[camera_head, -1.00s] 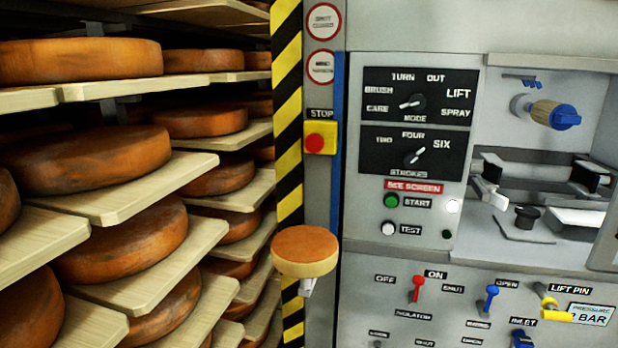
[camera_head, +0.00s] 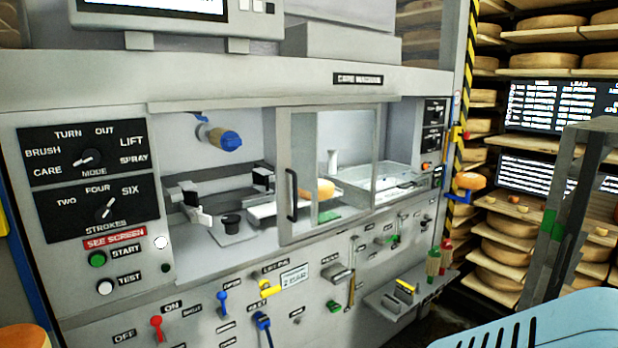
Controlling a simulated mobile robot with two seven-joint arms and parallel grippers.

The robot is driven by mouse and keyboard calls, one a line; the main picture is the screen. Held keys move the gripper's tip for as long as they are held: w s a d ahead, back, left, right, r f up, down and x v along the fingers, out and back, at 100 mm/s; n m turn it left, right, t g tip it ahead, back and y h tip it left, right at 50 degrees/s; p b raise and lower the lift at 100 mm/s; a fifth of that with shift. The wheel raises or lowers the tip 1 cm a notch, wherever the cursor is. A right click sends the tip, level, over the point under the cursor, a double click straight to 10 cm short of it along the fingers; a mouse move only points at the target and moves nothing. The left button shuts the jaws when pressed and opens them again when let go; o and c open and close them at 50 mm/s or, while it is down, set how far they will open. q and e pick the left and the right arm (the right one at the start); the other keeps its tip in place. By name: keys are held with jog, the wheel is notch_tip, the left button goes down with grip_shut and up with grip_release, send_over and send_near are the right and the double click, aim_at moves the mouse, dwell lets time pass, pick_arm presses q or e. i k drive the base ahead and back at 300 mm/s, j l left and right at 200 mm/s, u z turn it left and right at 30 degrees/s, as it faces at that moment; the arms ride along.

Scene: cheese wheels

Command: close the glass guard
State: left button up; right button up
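The glass guard (camera_head: 346,160) is a clear pane in a grey frame on the front of the machine. It stands across the middle of the machine's opening, and its dark upright handle (camera_head: 291,195) is on its left edge. The left part of the opening (camera_head: 205,180) is uncovered, showing a blue-ended roller (camera_head: 222,137), clamps and a black knob (camera_head: 231,222). An orange piece (camera_head: 318,189) shows behind the glass. Neither of my grippers shows in this view.
The left control panel has a mode dial (camera_head: 91,158), a strokes dial (camera_head: 105,207) and a green start button (camera_head: 97,260). Levers line the lower front. A blue crate (camera_head: 560,325) is at the lower right. Cheese shelves (camera_head: 545,35) and a dark post stand at right.

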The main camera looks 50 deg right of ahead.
aim_at(282, 118)
jog(key=z, duration=1.8)
